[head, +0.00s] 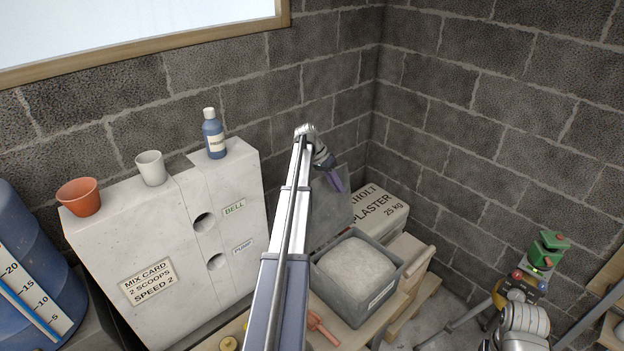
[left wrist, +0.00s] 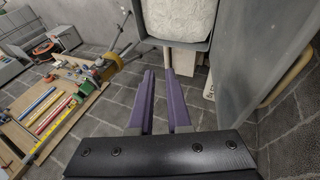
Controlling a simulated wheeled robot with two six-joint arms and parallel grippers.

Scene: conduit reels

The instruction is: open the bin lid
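The grey bin (head: 392,285) stands on a low wooden bench, filled with a pale, rough mass. Its grey lid (head: 330,212) stands upright at the bin's back edge, so the bin is open; my left arm hides part of the lid. In the left wrist view the lid (left wrist: 258,60) rises at the right and the bin (left wrist: 172,42) is at the top. My left gripper (head: 338,184) is by the lid's upper part. In the left wrist view its purple fingers (left wrist: 159,72) are apart with nothing between them.
A plaster box (head: 385,212) sits behind the bin by the wall. A pale cabinet (head: 170,240) at left carries a terracotta pot (head: 79,197), a white cup (head: 150,168) and a blue bottle (head: 214,135). A blue barrel (head: 30,270) stands far left.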

